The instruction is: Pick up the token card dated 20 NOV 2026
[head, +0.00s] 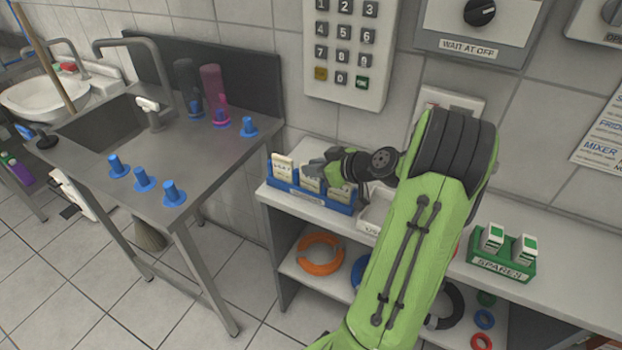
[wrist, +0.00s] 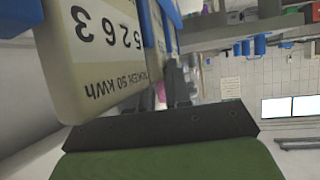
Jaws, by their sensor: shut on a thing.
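A blue rack (head: 292,191) on the shelf top holds cream token cards, one of them (head: 283,165) clear at its left end. My gripper (head: 318,170) is at the rack's middle, shut on a token card (head: 311,184), which it partly covers. In the wrist view a large token card (wrist: 95,55) stands close to the camera, upside down, with "TOKEN 50 kWh" and "5263" in sight. My gripper's dark fingers (wrist: 178,88) show beyond it, partly hidden by the cards. I cannot read any date, so I cannot tell which date the held card bears.
A white tray (head: 372,216) sits right of the blue rack. A green "SPAREN" holder (head: 500,267) with two cards stands farther right. A keypad (head: 347,50) is on the wall above. A steel sink table (head: 190,150) with blue pegs stands left.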

